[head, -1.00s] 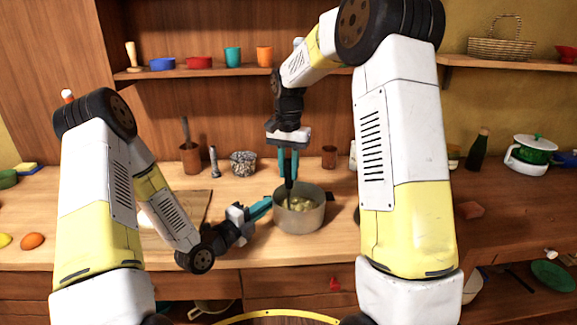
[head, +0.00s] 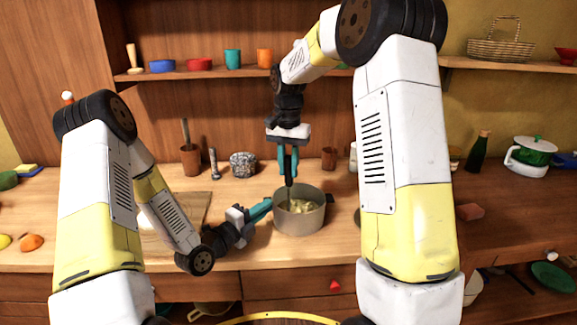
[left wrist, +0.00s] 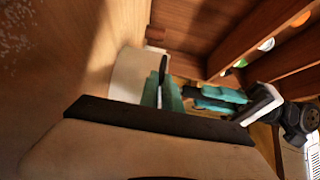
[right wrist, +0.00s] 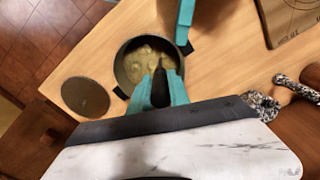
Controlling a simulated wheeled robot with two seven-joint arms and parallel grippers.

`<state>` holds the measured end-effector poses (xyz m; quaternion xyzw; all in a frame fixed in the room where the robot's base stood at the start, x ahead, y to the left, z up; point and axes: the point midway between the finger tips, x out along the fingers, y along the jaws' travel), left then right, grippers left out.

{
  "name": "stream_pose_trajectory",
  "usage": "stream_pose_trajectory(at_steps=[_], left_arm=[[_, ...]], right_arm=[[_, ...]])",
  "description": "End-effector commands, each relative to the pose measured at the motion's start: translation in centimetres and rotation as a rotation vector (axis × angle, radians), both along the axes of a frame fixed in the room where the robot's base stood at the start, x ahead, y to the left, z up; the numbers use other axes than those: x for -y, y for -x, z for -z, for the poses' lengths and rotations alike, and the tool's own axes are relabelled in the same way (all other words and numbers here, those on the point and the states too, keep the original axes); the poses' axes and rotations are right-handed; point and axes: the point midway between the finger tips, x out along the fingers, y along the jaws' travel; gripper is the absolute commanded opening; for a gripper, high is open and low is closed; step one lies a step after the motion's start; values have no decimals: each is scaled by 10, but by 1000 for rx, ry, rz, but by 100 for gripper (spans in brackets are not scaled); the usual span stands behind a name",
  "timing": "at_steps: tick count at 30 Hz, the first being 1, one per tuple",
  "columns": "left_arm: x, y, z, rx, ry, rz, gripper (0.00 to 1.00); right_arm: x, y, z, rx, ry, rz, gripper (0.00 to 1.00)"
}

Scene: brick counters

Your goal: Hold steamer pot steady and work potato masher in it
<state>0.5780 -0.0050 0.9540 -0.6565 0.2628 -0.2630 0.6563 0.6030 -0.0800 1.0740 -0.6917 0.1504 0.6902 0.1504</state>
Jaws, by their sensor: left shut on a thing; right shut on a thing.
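The steamer pot (head: 300,221) is a grey metal pot standing upright on the wooden counter, with pale yellowish chunks (right wrist: 146,60) inside. My left gripper (head: 266,206) is shut on the pot's rim or handle at its left side; in the left wrist view the pot's pale wall (left wrist: 127,75) is beside the teal fingers. My right gripper (head: 288,163) is above the pot, pointing down, shut on the dark handle of the potato masher (head: 289,190). The handle also shows between the teal fingers in the right wrist view (right wrist: 160,88). The masher's head is hidden in the food.
A round grey lid (right wrist: 85,96) lies beside the pot. A cutting board (head: 190,212) lies left of it. A speckled bowl (head: 243,164), a shaker (head: 213,163) and a brown utensil cup (head: 190,160) stand behind.

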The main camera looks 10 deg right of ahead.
Motion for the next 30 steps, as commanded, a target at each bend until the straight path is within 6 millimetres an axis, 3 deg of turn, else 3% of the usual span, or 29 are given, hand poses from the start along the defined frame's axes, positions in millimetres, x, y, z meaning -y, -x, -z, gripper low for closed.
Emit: stream_pose_trajectory(at_steps=[12,22,30], left_arm=[[0,0,1,-4,-2,-1,0],[0,0,1,-4,-2,-1,0],[0,0,1,-4,-2,-1,0]], right_arm=[[0,0,14,0,0,0,0],[0,0,-5,1,0,0,0],[0,0,-7,0,0,0,0]])
